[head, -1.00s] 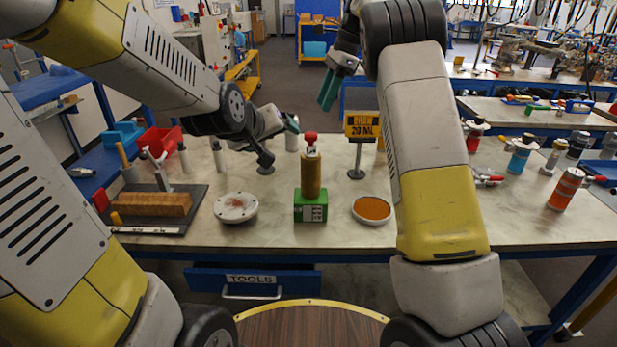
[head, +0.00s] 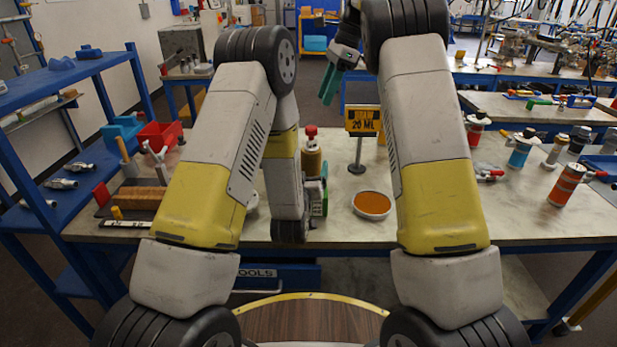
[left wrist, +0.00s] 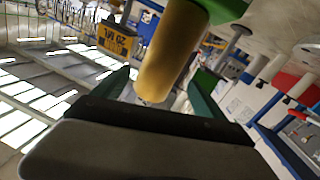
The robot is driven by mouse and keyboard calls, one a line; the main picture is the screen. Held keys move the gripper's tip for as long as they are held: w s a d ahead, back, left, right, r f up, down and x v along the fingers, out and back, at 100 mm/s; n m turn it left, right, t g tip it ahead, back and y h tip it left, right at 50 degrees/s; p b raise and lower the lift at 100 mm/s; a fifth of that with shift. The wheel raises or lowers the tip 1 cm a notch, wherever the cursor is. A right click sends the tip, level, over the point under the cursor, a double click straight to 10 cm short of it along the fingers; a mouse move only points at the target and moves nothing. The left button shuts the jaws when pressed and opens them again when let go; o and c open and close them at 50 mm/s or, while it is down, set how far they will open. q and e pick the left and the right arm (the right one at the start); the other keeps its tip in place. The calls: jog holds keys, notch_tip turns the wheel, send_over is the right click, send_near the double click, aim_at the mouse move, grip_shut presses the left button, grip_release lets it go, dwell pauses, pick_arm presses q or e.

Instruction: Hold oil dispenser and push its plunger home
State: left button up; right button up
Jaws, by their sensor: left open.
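The oil dispenser (head: 312,160) is an amber cylinder with a red plunger knob on top. It stands upright, its lower part hidden by my left arm.
A sign reading 20 ML (head: 362,121) stands on a post right of the dispenser. A shallow dish of orange liquid (head: 372,205) is in front of it. A wooden block (head: 139,197) and red bin (head: 159,136) are at left; several vessels stand at right.

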pick_arm(q)
notch_tip(320, 180, down, 2)
jog(key=shift+s+d+m, duration=0.1)
jog(key=shift+d+m, duration=0.05)
jog(key=shift+m, duration=0.95)
jog(key=shift+f, duration=0.1)
jog(key=w, duration=0.5)
jog(key=w+d, duration=0.1)
jog(key=w, duration=0.1)
jog(key=shift+w, duration=0.35)
grip_shut()
